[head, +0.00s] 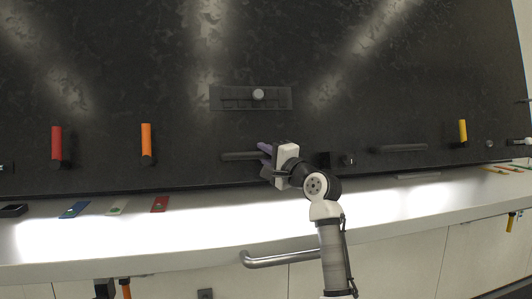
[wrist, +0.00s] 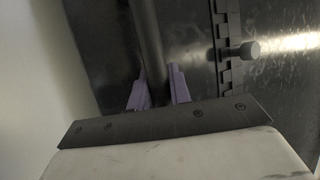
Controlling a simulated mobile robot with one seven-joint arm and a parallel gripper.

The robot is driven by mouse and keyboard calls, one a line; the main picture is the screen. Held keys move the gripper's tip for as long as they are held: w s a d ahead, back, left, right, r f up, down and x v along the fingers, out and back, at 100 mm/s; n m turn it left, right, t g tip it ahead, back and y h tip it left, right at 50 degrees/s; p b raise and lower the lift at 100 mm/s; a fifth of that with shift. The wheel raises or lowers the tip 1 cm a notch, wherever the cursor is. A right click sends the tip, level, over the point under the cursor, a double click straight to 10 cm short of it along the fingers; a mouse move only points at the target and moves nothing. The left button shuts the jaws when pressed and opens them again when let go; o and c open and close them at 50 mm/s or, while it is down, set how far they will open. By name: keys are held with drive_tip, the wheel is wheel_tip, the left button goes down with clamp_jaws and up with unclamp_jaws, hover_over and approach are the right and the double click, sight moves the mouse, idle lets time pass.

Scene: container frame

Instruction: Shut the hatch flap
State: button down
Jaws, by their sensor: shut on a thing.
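A large black panel (head: 330,60) fills the back of the head view. A dark hinge strip (head: 235,104) with a pale round knob (head: 258,95) is set in it. Below the strip is a dark horizontal bar handle (head: 238,156). My gripper (head: 266,149), with purple fingertips, is at the right part of this handle. In the wrist view, my gripper (wrist: 158,90) is shut on the bar handle (wrist: 146,40), one finger on each side. The hinge strip (wrist: 226,45) and knob (wrist: 246,51) show to the right there. I cannot make out the flap's outline or how far open it is.
Red (head: 57,144), orange (head: 146,139) and yellow (head: 463,130) levers stick out from the panel. Another bar handle (head: 400,148) is at the right. A white counter (head: 200,235) runs below, with flat coloured pieces at the left and a metal rail (head: 280,258) in front.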

drive_tip(key=c, duration=1.3)
unclamp_jaws()
drive_tip(key=shift+f, duration=0.15)
drive_tip(key=shift+s+d+f+b, duration=0.2)
drive_tip(key=shift+s+d+b, duration=0.1)
drive_tip(key=shift+s, duration=0.05)
drive_tip(key=b+v, duration=0.4)
drive_tip(key=v, duration=0.8)
drive_tip(key=shift+s+d, duration=0.25)
drive_tip(key=shift+s, duration=0.05)
